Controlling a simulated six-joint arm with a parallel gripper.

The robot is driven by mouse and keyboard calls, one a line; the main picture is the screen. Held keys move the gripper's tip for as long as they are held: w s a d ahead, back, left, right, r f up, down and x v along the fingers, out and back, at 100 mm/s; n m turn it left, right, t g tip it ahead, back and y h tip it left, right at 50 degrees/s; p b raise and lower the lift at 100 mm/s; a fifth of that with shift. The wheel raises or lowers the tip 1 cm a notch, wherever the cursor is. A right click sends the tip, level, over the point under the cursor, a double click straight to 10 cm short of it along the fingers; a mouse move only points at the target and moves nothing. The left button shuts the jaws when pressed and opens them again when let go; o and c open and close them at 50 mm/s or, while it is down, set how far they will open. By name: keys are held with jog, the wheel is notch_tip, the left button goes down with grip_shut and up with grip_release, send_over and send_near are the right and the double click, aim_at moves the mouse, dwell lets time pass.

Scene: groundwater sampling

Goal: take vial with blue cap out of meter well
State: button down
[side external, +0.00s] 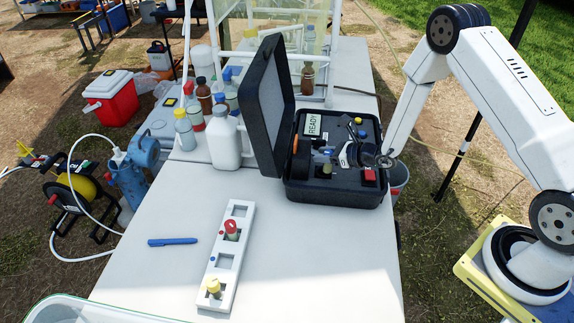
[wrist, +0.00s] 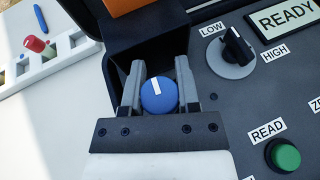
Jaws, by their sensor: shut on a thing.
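The vial's blue cap (wrist: 158,97), marked with a white bar, sits between the two fingers of my gripper (wrist: 158,88) in the wrist view. My gripper is shut on it, over the dark meter well (wrist: 150,48). The vial's body is hidden below the cap, and I cannot tell how deep it sits. In the side view my gripper (side external: 345,156) is low over the meter (side external: 335,193), which lies in an open black case.
The raised case lid (side external: 267,105) stands left of the well. A white rack (side external: 225,262) holds a red-capped vial (side external: 231,229) and a yellow-capped vial (side external: 213,286). A blue pen (side external: 172,241) lies beside it. Bottles (side external: 222,140) stand behind. The front right table is clear.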

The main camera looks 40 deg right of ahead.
jog(key=s+r, duration=0.8)
jog(key=s, duration=0.4)
jog(key=shift+s+a, duration=0.2)
jog(key=shift+a, duration=0.05)
jog(key=shift+w+r, duration=0.1)
jog(key=shift+r, duration=0.1)
